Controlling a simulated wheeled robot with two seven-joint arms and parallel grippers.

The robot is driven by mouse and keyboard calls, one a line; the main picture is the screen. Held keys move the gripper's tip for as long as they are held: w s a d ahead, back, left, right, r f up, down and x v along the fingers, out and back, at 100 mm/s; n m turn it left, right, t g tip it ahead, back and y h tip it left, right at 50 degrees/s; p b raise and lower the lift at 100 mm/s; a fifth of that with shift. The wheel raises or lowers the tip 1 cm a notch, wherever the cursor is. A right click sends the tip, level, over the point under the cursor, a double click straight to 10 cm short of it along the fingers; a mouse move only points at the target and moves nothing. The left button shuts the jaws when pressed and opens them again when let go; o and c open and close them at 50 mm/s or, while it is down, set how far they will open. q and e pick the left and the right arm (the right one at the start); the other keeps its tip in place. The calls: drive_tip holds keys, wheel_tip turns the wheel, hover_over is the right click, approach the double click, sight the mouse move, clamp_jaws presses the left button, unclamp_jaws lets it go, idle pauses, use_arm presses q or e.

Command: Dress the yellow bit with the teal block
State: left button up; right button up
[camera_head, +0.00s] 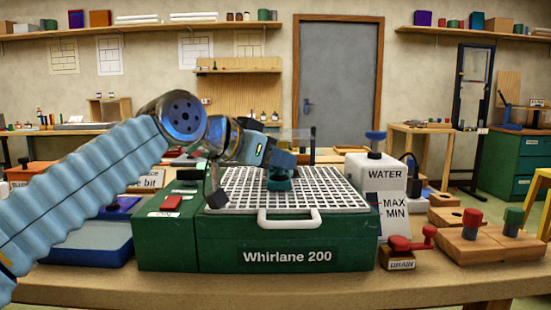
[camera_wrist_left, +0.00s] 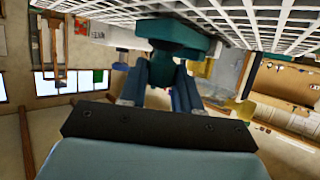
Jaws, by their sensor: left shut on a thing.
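My left gripper (camera_head: 281,169) reaches in from the left over the green grinder (camera_head: 290,258) marked Whirlane 200. It is shut on the teal block (camera_head: 279,184), which is at or just above the white grid (camera_head: 320,201) on the grinder's top. In the left wrist view the teal block (camera_wrist_left: 172,34) sits between the fingertips, close to the grid (camera_wrist_left: 255,18); I cannot tell whether they touch. I cannot pick out the yellow bit for sure; a yellowish patch shows beside the fingers in the wrist view. My right gripper is not in view.
A white WATER tank (camera_head: 376,174) with a blue knob stands behind right of the grid. A red DRAIN fitting (camera_head: 399,248) and a wooden block with red and green pegs (camera_head: 495,246) are at right. A blue tray (camera_head: 88,243) lies at left. A red switch (camera_head: 171,202) is on the grinder.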

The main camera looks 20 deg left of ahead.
use_arm(q)
drive_tip(key=shift+f, duration=0.25)
idle(0.3)
drive_tip(key=shift+r, duration=0.1)
drive_tip(key=shift+w+a, duration=0.15)
drive_tip(key=shift+w, duration=0.35)
idle(0.9)
drive_tip(key=shift+w+d, duration=0.1)
drive_tip(key=shift+d, duration=0.3)
drive_tip(key=shift+w+d+p, duration=0.1)
drive_tip(key=shift+d+p, duration=0.2)
drive_tip(key=shift+d, duration=0.15)
idle(0.4)
drive_tip(key=shift+w+d, duration=0.2)
drive_tip(key=shift+d, duration=0.1)
drive_tip(key=shift+w+d+p, duration=0.1)
drive_tip(key=shift+d+p, duration=0.1)
drive_tip(key=shift+p, duration=0.1)
drive_tip(key=shift+a, duration=0.15)
